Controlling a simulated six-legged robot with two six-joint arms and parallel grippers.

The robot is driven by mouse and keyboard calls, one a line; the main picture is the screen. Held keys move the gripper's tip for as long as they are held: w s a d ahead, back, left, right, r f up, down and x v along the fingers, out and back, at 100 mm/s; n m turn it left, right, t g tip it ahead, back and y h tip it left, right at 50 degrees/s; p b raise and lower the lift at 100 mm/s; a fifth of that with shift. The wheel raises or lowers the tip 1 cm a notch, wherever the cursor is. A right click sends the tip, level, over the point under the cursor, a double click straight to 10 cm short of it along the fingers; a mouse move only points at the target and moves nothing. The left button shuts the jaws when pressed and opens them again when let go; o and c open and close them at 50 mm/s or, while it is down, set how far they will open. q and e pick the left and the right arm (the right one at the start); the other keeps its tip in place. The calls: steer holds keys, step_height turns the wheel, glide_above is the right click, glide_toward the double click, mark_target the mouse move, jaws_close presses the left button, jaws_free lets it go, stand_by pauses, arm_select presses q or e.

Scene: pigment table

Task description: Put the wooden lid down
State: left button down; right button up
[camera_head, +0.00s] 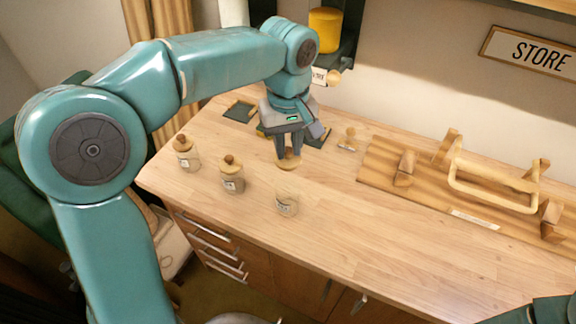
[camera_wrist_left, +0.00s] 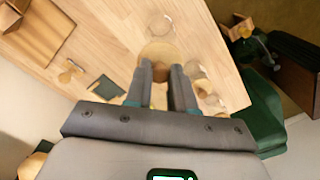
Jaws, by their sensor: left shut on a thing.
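My left gripper (camera_head: 288,153) points down over the table and is shut on the knob of the round wooden lid (camera_head: 289,163). The lid also shows in the left wrist view (camera_wrist_left: 158,50), at the fingertips (camera_wrist_left: 161,72). It appears held above the tabletop; the exact gap is hard to tell. A clear glass jar (camera_head: 287,205) without a lid stands nearer the table's front edge, apart from the lid in the head view. My right gripper is not in view; only part of my right arm shows at the bottom right.
Two lidded jars (camera_head: 187,153) (camera_head: 232,176) stand on the left of the wooden table (camera_head: 330,240). A wooden rack (camera_head: 410,190) with a pale frame fills the right back. A small knobbed item (camera_head: 349,140) and dark squares (camera_head: 240,110) lie behind. The front middle is clear.

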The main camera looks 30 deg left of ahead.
mark_target(288, 150)
arm_select(q)
step_height(288, 150, up, 10)
steer(key=shift+r+p, duration=0.15)
steer(key=shift+p, duration=0.3)
